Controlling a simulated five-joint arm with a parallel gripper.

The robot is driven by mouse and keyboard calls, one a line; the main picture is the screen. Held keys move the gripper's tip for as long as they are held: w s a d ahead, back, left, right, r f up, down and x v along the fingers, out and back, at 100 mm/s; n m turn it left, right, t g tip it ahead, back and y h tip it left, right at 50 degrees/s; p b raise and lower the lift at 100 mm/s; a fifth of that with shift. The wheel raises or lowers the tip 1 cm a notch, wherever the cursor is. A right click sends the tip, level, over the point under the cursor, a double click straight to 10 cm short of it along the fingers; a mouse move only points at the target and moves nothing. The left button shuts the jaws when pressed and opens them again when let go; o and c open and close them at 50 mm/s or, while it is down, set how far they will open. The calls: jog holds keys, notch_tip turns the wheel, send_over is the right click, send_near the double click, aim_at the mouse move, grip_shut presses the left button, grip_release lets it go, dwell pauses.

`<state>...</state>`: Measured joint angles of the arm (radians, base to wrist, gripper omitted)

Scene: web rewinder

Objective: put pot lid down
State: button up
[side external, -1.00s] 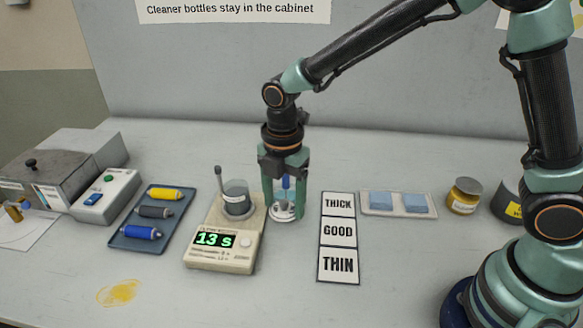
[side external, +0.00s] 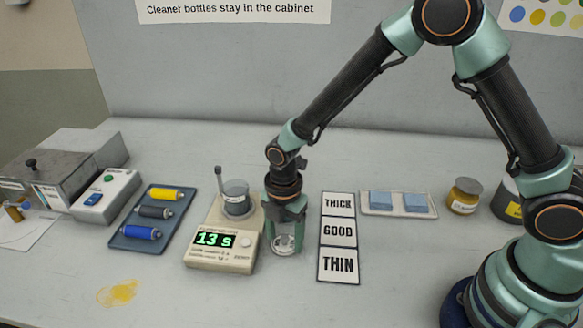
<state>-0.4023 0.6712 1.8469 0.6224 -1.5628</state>
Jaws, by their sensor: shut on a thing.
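My gripper (side external: 285,228) points straight down, just right of the timer unit, and is shut on the pot lid. The pot lid (side external: 285,245) is a pale, round, shiny disc at the fingertips, low over the table. I cannot tell whether it touches the table. Its blue knob is hidden by the fingers. The small grey pot (side external: 237,203) stands uncovered on the timer unit (side external: 222,257), behind and left of my gripper, with a thin upright rod beside it. The display reads 13 s.
A THICK/GOOD/THIN card strip (side external: 338,234) lies close to the right. A tray with blue blocks (side external: 397,214) and a yellow jar (side external: 464,196) are farther right. A blue tray with rollers (side external: 126,240) lies left.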

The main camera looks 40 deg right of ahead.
aim_at(284, 236)
jog(key=o, duration=1.3)
jog(key=shift+f, duration=0.15)
notch_tip(284, 236, up, 12)
jog(key=f, duration=0.1)
jog(key=shift+s+d+r+m+t, duration=0.95)
jog(key=shift+s+d+r+m, duration=0.65)
jog(key=shift+d+r+m, duration=1.55)
jog(key=shift+s+d+r+m+t, duration=0.9)
jog(key=shift+s+d+r+m, duration=1)
jog(key=shift+m, duration=2.5)
jog(key=shift+s+d+r+m+t, duration=0.95)
jog(key=shift+s+d+r+m, duration=0.65)
jog(key=shift+d+m, duration=1.8)
jog(key=shift+w+a+r+m, duration=0.25)
jog(key=shift+a+m, duration=0.1)
